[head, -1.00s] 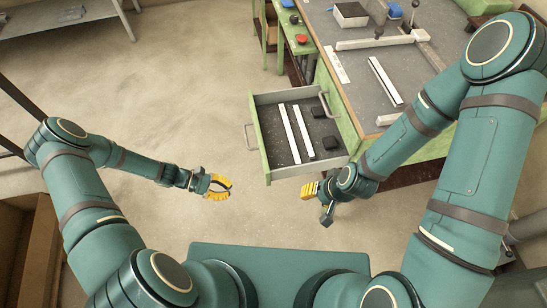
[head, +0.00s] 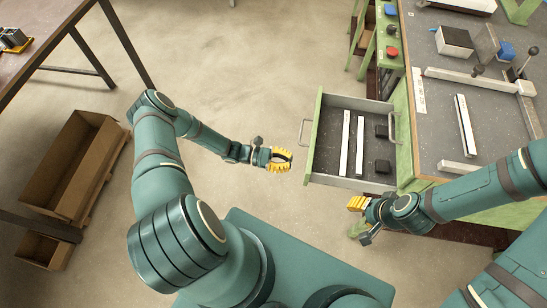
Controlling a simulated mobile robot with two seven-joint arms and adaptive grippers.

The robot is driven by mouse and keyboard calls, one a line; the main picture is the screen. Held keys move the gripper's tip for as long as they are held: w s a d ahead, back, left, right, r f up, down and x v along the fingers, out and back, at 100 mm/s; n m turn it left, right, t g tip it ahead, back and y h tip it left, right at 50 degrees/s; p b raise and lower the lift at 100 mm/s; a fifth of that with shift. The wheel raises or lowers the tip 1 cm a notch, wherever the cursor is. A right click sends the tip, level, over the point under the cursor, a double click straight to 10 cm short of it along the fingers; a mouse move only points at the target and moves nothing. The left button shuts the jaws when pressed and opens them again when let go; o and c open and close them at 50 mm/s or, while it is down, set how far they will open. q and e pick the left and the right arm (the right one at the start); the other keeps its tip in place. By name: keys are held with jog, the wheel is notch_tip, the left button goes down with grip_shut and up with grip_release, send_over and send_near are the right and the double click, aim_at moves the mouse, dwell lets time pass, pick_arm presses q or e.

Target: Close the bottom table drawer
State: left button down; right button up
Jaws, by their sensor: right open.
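The open table drawer (head: 345,183) is pulled out to the left from under the workbench, with a green front and grey walls. Its bar handle (head: 303,132) is on the outer, left side of the front. My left gripper (head: 289,160) has yellow fingers and is just left of the drawer front, below the handle in the picture, with a small gap between them. Whether its fingers are parted is unclear. My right gripper (head: 352,204) is open and empty, near the drawer's lower side in the picture, by the bench.
A cardboard box (head: 75,165) and a table (head: 60,40) are at left. The floor left of the drawer is clear.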

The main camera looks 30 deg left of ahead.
pick_arm(q)
jog(key=shift+x, duration=2.45)
